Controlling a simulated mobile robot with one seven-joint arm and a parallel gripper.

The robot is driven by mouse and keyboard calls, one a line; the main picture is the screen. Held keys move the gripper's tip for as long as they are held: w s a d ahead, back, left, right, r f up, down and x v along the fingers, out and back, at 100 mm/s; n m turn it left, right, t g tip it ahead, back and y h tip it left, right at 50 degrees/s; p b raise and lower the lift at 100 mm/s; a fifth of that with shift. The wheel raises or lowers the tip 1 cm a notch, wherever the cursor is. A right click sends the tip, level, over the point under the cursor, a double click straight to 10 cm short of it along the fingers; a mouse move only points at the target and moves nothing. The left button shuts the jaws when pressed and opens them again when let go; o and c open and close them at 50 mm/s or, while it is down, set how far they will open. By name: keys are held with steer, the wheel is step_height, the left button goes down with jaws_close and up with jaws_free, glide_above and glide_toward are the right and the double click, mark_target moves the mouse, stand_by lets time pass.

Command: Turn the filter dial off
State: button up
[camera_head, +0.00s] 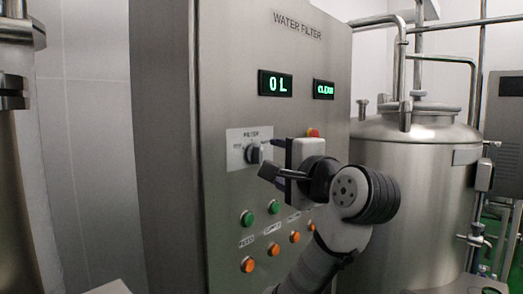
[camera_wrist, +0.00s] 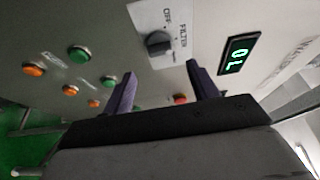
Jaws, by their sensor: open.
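The filter dial (camera_head: 253,154) is a black knob on a pale plate labelled FILTER on the steel cabinet front. In the wrist view the dial (camera_wrist: 158,43) lies beyond the fingertips, towards the top centre, with the word OFF on its plate. My gripper (camera_head: 265,160) is just right of the dial in the head view and partly covers the plate. In the wrist view my gripper (camera_wrist: 162,82) has its two purple fingers spread wide, with nothing between them. The fingers appear apart from the dial. The exact direction of the dial's pointer is hard to tell.
Green buttons (camera_head: 247,218) and orange buttons (camera_head: 248,265) sit below the dial. A red button (camera_head: 313,132) is behind my gripper. A steel tank (camera_head: 425,150) stands at right.

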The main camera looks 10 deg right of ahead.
mark_target(261, 156)
steer(key=w+p, duration=0.1)
steer(key=w, duration=0.1)
steer(key=w+a, duration=0.1)
steer(key=w, duration=0.2)
steer(key=w+p, duration=0.1)
steer(key=w, duration=0.2)
steer(key=shift+w+a+p, duration=0.1)
steer(key=shift+a+p, duration=0.2)
steer(key=shift+p, duration=0.05)
steer(key=c, duration=0.8)
steer(key=shift+c, duration=0.2)
